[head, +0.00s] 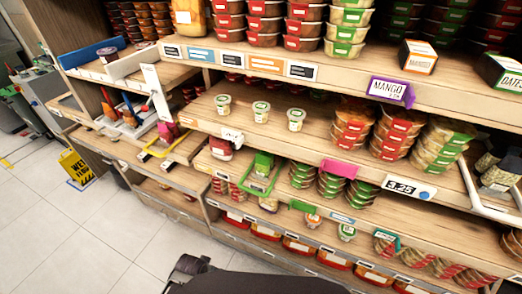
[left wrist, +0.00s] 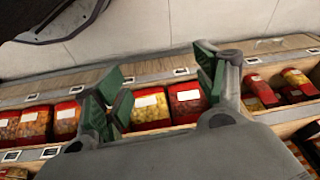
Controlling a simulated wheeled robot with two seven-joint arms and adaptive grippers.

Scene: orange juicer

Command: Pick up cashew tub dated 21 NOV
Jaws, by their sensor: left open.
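No date is legible in either view, so I cannot tell which tub is the cashew one dated 21 NOV. In the left wrist view my left gripper (left wrist: 155,88) is open, with its green-padded fingers spread and nothing held. A red-rimmed tub with a white label (left wrist: 150,106) and a darker one (left wrist: 187,101) show between and beyond the fingers. More red-rimmed tubs (left wrist: 34,124) stand to the left. In the head view a row of red-trimmed tubs (head: 265,231) sits on the lowest shelf. My right gripper is not in view.
Three small white tubs (head: 261,110) stand on the middle shelf, beside stacked red-labelled tubs (head: 352,128) and green-labelled tubs (head: 438,143). A purple mango sign (head: 389,91) hangs on the upper shelf edge. The tiled floor (head: 90,230) is open at left, near a yellow wet-floor sign (head: 77,166).

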